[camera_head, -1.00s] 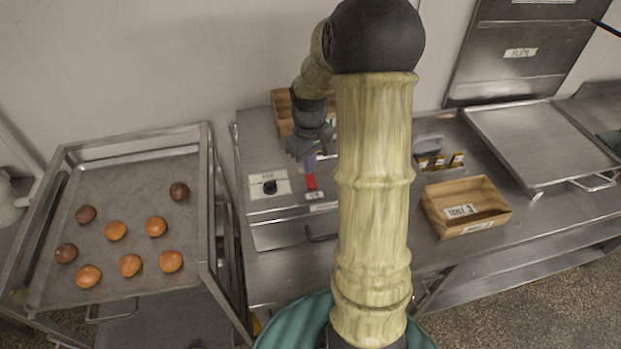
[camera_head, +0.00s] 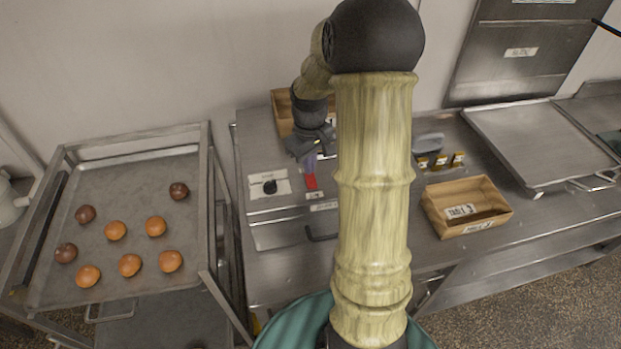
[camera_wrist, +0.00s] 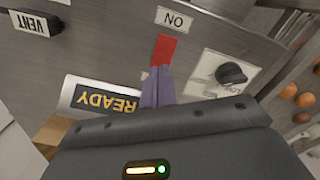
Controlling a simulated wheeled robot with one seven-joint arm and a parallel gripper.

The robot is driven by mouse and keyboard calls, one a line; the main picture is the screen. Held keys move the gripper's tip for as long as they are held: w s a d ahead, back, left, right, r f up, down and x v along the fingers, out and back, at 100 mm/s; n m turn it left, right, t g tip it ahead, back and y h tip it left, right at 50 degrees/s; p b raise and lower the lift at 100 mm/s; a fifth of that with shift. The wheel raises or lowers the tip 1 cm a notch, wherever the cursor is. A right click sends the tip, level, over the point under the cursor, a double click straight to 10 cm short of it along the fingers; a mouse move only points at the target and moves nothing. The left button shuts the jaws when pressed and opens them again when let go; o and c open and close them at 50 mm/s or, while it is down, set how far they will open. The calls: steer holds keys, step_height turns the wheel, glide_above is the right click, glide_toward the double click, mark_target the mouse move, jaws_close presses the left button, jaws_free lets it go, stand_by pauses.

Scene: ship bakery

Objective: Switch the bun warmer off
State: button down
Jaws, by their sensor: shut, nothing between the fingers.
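The bun warmer (camera_head: 285,236) is a steel unit on the counter, left of my arm. Its red switch (camera_head: 311,182) lies on the top, with a small label in front of it. In the wrist view the red switch (camera_wrist: 164,50) lies between the fingertips and a label reading "ON" upside down. My gripper (camera_head: 309,168) is shut and empty, pointing down with its purple fingers (camera_wrist: 157,85) at the switch's end away from that label. I cannot tell whether they touch it.
A black knob (camera_head: 270,187) sits left of the switch. The wrist view shows a "READY" sign (camera_wrist: 104,98) and a "VENT" tag (camera_wrist: 30,23). A wooden crate (camera_head: 282,112) stands behind; another box (camera_head: 436,215) is right. A bun tray (camera_head: 110,270) is left.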

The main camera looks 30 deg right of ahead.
steer(key=shift+f+b, duration=0.5)
steer(key=shift+f, duration=0.35)
stand_by(0.5)
steer(key=shift+r, duration=0.1)
steer(key=shift+r+p, duration=3.15)
steer(key=shift+r, duration=0.3)
steer(key=shift+a, duration=0.1)
steer(key=shift+m+t, duration=0.5)
steer(key=shift+t, duration=0.1)
steer(key=s+a+b, duration=0.1)
steer(key=a, duration=0.1)
steer(key=s+a+f+b, duration=0.1)
steer(key=s+a, duration=0.1)
steer(key=a, duration=0.1)
steer(key=s+a+b, duration=0.1)
steer(key=s+a, duration=0.1)
steer(key=shift+a+f, duration=0.25)
steer(key=s+a+f+m+t+b, duration=0.1)
steer(key=s+a+b, duration=0.1)
steer(key=s+a, duration=0.4)
steer(key=shift+s+f+m+b, duration=0.3)
steer(key=shift+s+m, duration=0.1)
steer(key=shift+s, duration=0.35)
